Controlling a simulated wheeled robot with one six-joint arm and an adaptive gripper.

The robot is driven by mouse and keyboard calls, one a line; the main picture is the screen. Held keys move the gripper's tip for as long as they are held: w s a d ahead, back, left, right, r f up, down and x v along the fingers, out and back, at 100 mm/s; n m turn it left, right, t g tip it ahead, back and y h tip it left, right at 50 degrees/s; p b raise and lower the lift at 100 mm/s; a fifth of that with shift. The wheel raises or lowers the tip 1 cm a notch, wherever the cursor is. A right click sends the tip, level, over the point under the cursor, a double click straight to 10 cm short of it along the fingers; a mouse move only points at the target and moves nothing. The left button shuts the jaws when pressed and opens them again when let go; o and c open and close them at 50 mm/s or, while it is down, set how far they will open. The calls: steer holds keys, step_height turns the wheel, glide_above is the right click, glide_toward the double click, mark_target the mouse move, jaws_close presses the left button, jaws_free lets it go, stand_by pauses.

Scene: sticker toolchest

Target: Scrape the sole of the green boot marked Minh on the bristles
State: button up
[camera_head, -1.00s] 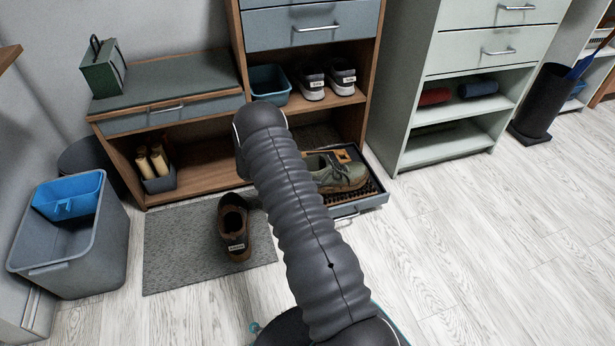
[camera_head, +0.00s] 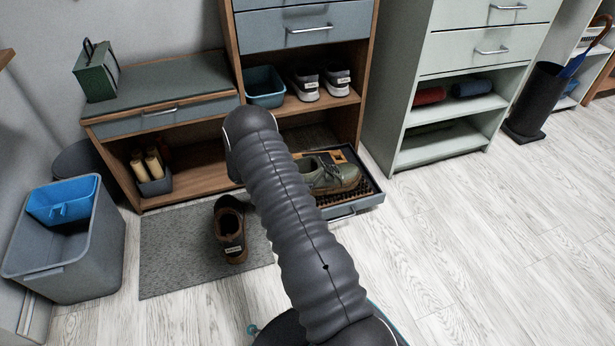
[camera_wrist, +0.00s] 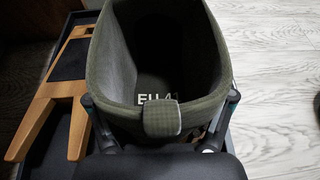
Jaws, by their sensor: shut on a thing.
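The green boot (camera_head: 336,177) is over the dark bristles (camera_head: 366,189) in the pulled-out low drawer (camera_head: 352,210) in the head view. Its brown sole is at or just above the bristles; I cannot tell whether they touch. In the wrist view the boot's open collar (camera_wrist: 205,75) fills the middle, with "EU 41" inside and a pull tab at the near rim. My gripper (camera_wrist: 158,122) is shut on the boot's collar, one finger showing on each side of the tab. In the head view my arm hides the gripper. No name mark on this boot is readable.
A wooden boot jack (camera_wrist: 62,85) lies in the drawer left of the boot. A brown boot (camera_head: 230,232) stands on the grey mat (camera_head: 170,255). A grey bin (camera_head: 75,265) stands at left, a pale green cabinet (camera_head: 405,90) at right. Floor at front right is clear.

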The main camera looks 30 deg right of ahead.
mark_target(318, 161)
steer(key=shift+w+a, duration=0.2)
steer(key=shift+a, duration=0.65)
steer(key=shift+w+a, duration=0.2)
steer(key=shift+a, duration=0.6)
steer(key=shift+s+d, duration=0.3)
steer(key=shift+d, duration=0.85)
steer(key=shift+s+d, duration=0.25)
steer(key=shift+d, duration=0.9)
steer(key=shift+s+d, duration=0.3)
steer(key=shift+d, duration=0.85)
steer(key=shift+w+a, duration=0.3)
steer(key=shift+a, duration=0.85)
steer(key=shift+w+a, duration=0.25)
steer(key=shift+a, duration=0.9)
steer(key=shift+w+a, duration=0.3)
steer(key=shift+a, duration=0.85)
steer(key=shift+s+d+f, duration=0.1)
steer(key=shift+s+d, duration=0.2)
steer(key=shift+d, duration=0.85)
steer(key=shift+s+d+r, duration=0.1)
steer(key=shift+s+d, duration=0.15)
steer(key=shift+d, duration=0.9)
steer(key=shift+s+d+f, duration=0.1)
steer(key=shift+s+d, duration=0.2)
steer(key=shift+d, duration=0.85)
steer(key=shift+r+p, duration=1.8)
steer(key=shift+r, duration=1.75)
